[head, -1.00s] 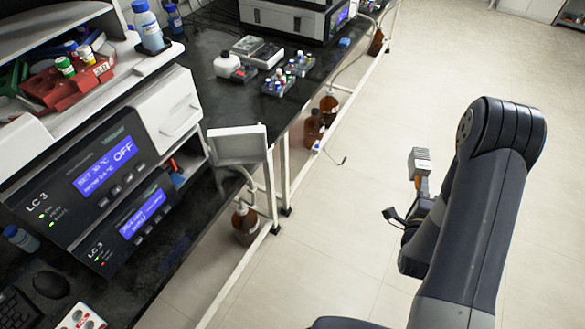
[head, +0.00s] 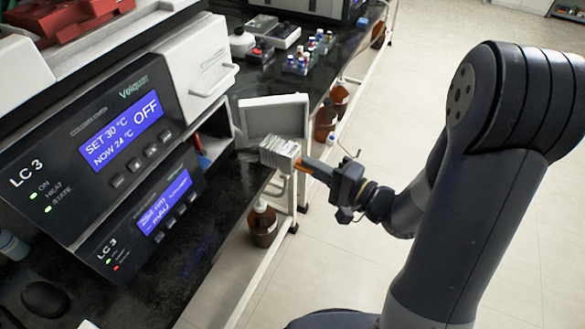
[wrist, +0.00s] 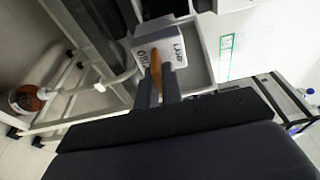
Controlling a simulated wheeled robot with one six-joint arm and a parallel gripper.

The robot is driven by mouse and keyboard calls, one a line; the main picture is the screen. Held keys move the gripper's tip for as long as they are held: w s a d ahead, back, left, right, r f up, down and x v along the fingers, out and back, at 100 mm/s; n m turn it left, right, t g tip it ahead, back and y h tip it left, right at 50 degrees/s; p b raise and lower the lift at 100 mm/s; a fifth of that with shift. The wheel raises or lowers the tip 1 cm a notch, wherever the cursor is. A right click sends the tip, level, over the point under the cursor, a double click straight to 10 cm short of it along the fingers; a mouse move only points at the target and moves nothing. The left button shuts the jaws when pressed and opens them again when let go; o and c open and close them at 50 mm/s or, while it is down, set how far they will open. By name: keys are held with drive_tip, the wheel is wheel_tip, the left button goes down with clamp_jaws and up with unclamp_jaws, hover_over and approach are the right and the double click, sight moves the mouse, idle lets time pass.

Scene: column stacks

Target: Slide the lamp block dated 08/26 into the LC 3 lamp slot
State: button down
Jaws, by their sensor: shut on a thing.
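The lamp block (head: 281,153), a pale ribbed box with an orange tab, is in front of the open door at the LC 3 stack's right side. My gripper (head: 305,165) is shut on its tab and holds it in the air. In the wrist view the block (wrist: 160,42) lies ahead of my gripper (wrist: 158,84), with the orange tab (wrist: 167,77) between the fingers. Its printing is too small to read surely. The lower LC 3 unit (head: 158,215) has its door (head: 275,118) swung open. The slot's inside is mostly hidden from this angle.
The upper LC 3 unit (head: 100,140) reads OFF, set 30 °C, now 24 °C. Small vials (head: 300,62) stand on the dark bench behind the door. Brown bottles (head: 262,225) are below the bench edge. The floor at right is clear.

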sight(265, 162)
drive_tip(key=shift+s+a+f+n+g, duration=0.1)
drive_tip(key=shift+s+a+n+g, duration=0.1)
drive_tip(key=shift+a, duration=0.15)
drive_tip(key=shift+s+a+n+g, duration=0.1)
drive_tip(key=shift+a+g, duration=0.1)
drive_tip(key=shift+a, duration=0.15)
drive_tip(key=shift+s+a+r+b+x, duration=0.1)
drive_tip(key=shift+s+a+b+x, duration=0.3)
drive_tip(key=shift+x, duration=2.95)
drive_tip(key=shift+s+a+r+b+x, duration=0.15)
drive_tip(key=shift+s+b+x, duration=0.55)
drive_tip(key=shift+x, duration=2.7)
drive_tip(key=shift+s+a+r+b+x, duration=0.2)
drive_tip(key=shift+b+x, duration=0.7)
drive_tip(key=shift+x, duration=2.45)
drive_tip(key=shift+f, duration=0.35)
drive_tip(key=c, duration=1.5)
unclamp_jaws()
drive_tip(key=shift+f, duration=0.1)
drive_tip(key=shift+d, duration=0.1)
drive_tip(key=v, duration=1)
drive_tip(key=shift+s+d+f+p, duration=0.1)
drive_tip(key=shift+s+d+p, duration=0.05)
drive_tip(key=shift+d+p, duration=0.2)
